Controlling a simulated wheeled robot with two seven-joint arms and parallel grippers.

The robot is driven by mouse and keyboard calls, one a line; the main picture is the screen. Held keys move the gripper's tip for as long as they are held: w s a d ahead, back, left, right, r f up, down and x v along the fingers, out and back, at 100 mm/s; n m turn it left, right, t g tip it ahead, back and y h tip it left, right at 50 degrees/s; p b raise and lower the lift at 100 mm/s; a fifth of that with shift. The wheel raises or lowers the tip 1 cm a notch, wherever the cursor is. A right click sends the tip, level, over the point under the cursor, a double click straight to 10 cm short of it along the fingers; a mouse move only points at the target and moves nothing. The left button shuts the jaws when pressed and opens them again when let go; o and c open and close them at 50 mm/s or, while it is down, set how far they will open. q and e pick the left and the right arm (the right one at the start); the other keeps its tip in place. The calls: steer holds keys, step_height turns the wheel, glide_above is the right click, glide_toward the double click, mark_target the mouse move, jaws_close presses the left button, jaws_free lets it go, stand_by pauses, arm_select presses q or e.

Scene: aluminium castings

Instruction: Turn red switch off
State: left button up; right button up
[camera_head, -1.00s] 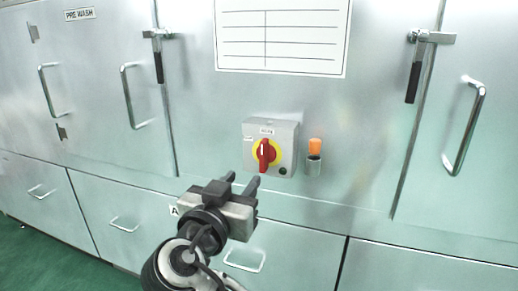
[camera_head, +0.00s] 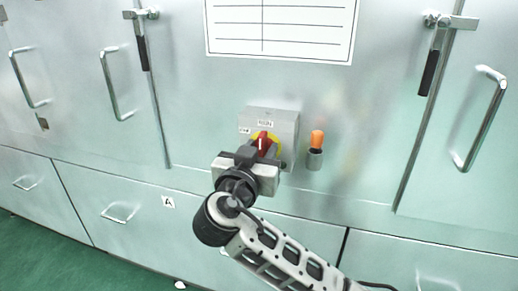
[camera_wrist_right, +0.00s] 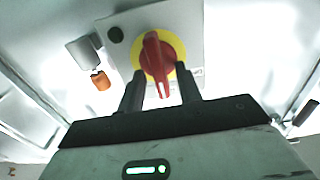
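The red switch (camera_head: 263,142) is a rotary knob on a yellow disc, on a grey box (camera_head: 285,125) fixed to the steel front. In the right wrist view the red switch (camera_wrist_right: 157,58) stands roughly vertical in that picture, with its yellow disc (camera_wrist_right: 178,48) around it. My right gripper (camera_head: 258,152) is right in front of the box and hides the lower part of the switch. In the right wrist view its two fingers (camera_wrist_right: 160,92) are apart, one on each side of the knob's lower end; contact cannot be told. My left gripper is not in view.
An orange-topped item in a grey holder (camera_head: 315,158) is mounted just right of the box. A white chart (camera_head: 283,28) hangs above. Door handles (camera_head: 484,118) and latches (camera_head: 434,55) stick out at both sides.

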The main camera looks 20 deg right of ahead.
jaws_close()
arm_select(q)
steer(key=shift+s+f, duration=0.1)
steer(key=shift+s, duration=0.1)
arm_select(e)
steer(key=shift+n, duration=0.4)
arm_select(q)
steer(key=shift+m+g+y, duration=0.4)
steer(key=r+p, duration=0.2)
steer(key=p, duration=0.3)
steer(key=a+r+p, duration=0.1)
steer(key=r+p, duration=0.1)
steer(key=p, duration=0.3)
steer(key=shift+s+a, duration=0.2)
arm_select(e)
steer(key=n, duration=1.1)
steer(key=a+f+n, duration=0.1)
steer(key=n, duration=0.5)
steer(key=shift+w, duration=0.35)
